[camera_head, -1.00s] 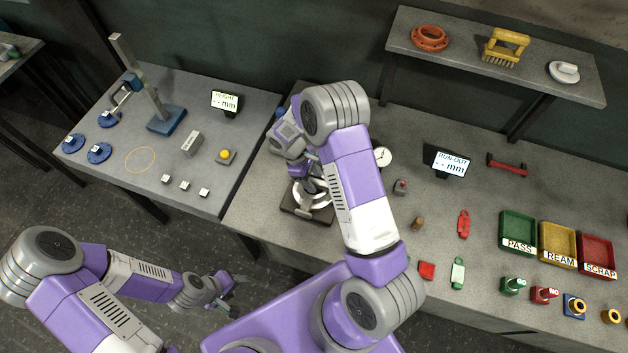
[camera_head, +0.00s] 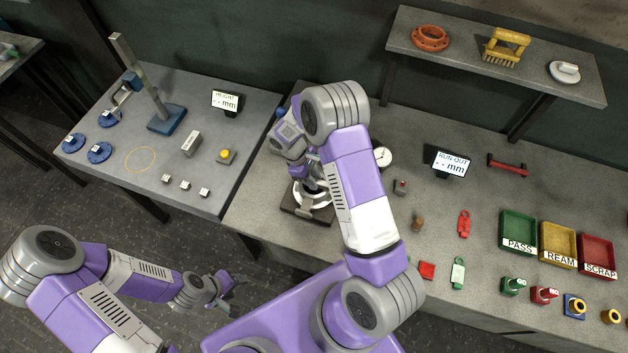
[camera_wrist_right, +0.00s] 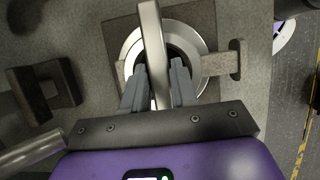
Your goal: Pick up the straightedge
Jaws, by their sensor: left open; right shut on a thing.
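The straightedge (camera_wrist_right: 151,40) is a grey metal bar between the fingers of my right gripper (camera_wrist_right: 158,88) in the right wrist view. The gripper is shut on it. The bar passes over a bright round ring part (camera_wrist_right: 192,40) on a dark square plate (camera_wrist_right: 203,13). In the head view the right gripper (camera_head: 311,176) is over the same ring, partly hidden by my own arm, and the straightedge is hard to make out there. My left gripper (camera_head: 232,288) is open and empty at the lower left, away from the bench.
A dial gauge (camera_head: 382,157) stands just right of my right arm. The run-out display (camera_head: 451,163), a red handle-like tool (camera_head: 507,164) and green, yellow and red trays (camera_head: 517,250) are farther right. A side table (camera_head: 150,185) with a height stand (camera_head: 150,85) is left.

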